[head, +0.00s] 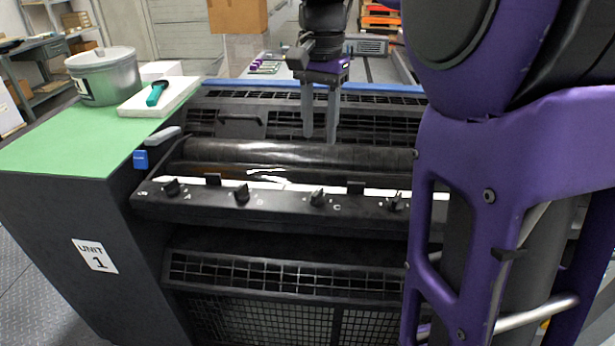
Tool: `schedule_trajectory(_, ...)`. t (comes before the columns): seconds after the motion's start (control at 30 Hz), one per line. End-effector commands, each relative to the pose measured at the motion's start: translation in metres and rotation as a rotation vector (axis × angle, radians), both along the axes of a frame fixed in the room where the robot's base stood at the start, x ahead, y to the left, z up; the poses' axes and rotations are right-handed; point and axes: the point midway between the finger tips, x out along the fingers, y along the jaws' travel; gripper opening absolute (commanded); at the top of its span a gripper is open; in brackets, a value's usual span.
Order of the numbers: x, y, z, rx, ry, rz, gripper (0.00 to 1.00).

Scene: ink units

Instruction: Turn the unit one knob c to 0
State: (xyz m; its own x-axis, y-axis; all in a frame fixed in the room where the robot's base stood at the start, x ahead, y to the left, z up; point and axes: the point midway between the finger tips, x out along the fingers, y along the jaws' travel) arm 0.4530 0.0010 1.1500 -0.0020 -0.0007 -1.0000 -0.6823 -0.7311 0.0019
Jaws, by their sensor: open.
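Unit one is the dark machine with a "UNIT 1" label (95,255) on its left side panel. Along its front bar is a row of small black knobs, with pale letters between them. The letter C (337,207) lies between one knob (318,199) and the rightmost visible knob (396,202); I cannot tell from the spacing which one it names. The knob settings are too small to read. My gripper (320,138) points down, open and empty, above and behind the knob row, over the dark roller (270,152). It appears apart from the knobs.
A green top (60,145) at left holds a metal can (103,77) and a white block with a teal-handled tool (157,92). My purple arm covers the right side. Space before the bar's left and middle is clear.

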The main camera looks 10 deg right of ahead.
Motion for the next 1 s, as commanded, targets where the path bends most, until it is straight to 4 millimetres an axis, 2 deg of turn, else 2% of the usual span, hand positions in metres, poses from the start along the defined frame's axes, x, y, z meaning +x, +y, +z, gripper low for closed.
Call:
schedule_trajectory(0.03, -0.001, 0.0, -0.015, 0.0, 0.004, 0.0, 0.44)
schedule_trajectory(0.1, -0.001, 0.0, -0.031, 0.001, 0.004, 0.0, 0.44)
schedule_trajectory(0.5, -0.001, 0.0, -0.111, 0.001, 0.001, 0.0, 0.44)
schedule_trajectory(0.7, 0.0, 0.0, -0.131, 0.001, -0.001, 0.0, 0.44)
schedule_trajectory(1.0, 0.0, 0.0, -0.135, 0.001, -0.002, 0.001, 0.44)
